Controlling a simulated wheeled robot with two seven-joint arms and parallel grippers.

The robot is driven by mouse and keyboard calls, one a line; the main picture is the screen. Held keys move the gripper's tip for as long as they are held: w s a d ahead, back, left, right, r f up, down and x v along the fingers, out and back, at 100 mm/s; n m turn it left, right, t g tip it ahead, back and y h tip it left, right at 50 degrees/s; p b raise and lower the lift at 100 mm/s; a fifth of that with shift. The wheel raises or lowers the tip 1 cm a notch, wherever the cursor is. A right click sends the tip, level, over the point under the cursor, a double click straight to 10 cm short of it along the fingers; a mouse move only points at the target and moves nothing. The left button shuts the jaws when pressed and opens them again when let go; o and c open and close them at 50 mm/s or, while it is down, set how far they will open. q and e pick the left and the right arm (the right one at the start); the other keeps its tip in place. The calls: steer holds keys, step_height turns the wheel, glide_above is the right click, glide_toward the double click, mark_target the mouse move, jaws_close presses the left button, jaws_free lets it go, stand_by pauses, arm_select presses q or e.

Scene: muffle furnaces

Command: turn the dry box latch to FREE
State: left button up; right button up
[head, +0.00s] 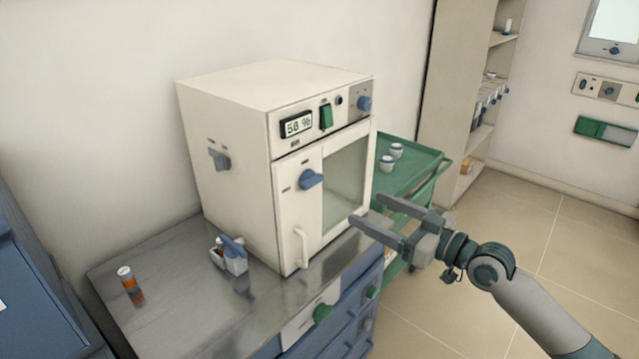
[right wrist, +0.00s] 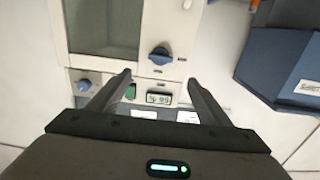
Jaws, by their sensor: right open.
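The dry box (head: 235,130) is a cream cabinet with a glass door window, standing on a steel-topped bench. Its latch is a blue knob (head: 311,180) on the door, left of the window, with small labels beside it too small to read. The latch also shows in the right wrist view (right wrist: 160,54), above the display. My right gripper (head: 366,212) is open and empty, in front of the door's right side and apart from the latch. In the right wrist view its fingers (right wrist: 160,80) are spread with nothing between them. My left gripper is not in view.
A white door handle (head: 301,247) hangs below the latch. A small caddy (head: 230,256) and an orange-brown bottle (head: 130,285) stand on the bench (head: 185,315). A green cart (head: 420,165) with white cups is behind the box at right. Open floor lies at right.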

mark_target(315, 183)
steer(key=p+x, duration=0.4)
steer(key=x, duration=1)
steer(key=shift+w+a+p, duration=0.25)
steer(key=shift+a+p, duration=0.05)
steer(key=shift+w+a, duration=0.35)
steer(key=shift+a, duration=0.05)
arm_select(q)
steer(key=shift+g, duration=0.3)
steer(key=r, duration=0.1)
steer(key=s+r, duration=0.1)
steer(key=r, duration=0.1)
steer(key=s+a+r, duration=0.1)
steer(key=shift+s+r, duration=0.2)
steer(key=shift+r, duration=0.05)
arm_select(e)
steer(key=shift+c, duration=0.4)
steer(key=c, duration=1)
